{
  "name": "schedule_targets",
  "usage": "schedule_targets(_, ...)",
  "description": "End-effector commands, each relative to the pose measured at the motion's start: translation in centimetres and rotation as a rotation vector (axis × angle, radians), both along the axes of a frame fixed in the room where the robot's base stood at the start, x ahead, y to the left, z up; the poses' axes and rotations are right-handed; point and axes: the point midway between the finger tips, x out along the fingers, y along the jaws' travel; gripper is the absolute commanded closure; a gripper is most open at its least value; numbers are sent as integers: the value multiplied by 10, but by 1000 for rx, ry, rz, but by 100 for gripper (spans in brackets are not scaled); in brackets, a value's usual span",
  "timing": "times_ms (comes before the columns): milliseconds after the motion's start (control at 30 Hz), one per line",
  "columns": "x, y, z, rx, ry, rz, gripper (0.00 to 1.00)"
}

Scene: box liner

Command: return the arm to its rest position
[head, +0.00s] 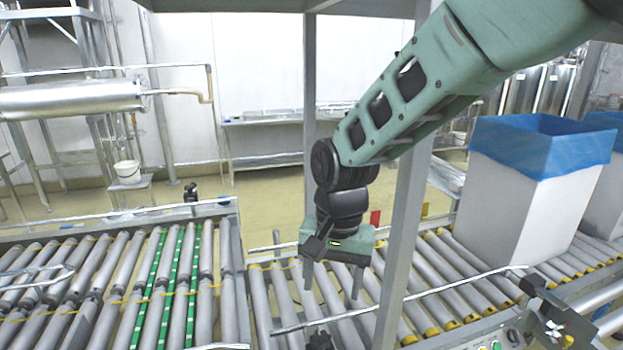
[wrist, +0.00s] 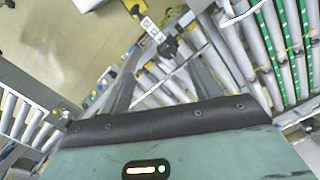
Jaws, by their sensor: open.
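My arm (head: 420,90) is green and reaches from the upper right down to the middle of the head view. My gripper (head: 333,282) points down above the roller conveyor, and its two fingers are apart with nothing between them. In the wrist view my gripper (wrist: 163,88) also shows two spread grey fingers with only rollers and frame parts beyond. I cannot tell the exact height of the fingertips above the rollers.
A tall white box (head: 520,205) with a blue liner (head: 545,150) stands on the conveyor (head: 450,270) at the right, with another lined box (head: 602,205) behind it. A grey upright post (head: 403,215) stands close to my gripper. The left conveyor (head: 110,285) carries no boxes.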

Motion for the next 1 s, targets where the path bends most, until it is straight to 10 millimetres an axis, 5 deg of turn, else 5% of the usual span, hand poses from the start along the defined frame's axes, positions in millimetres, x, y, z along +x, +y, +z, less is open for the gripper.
schedule_targets(200,-103,-42,32,77,-14,419,38)
schedule_targets(400,-176,-83,34,52,-64,753,38)
schedule_targets(600,-203,-103,28,17,-83,898,38)
schedule_targets(1000,-204,-104,28,16,-82,907,38)
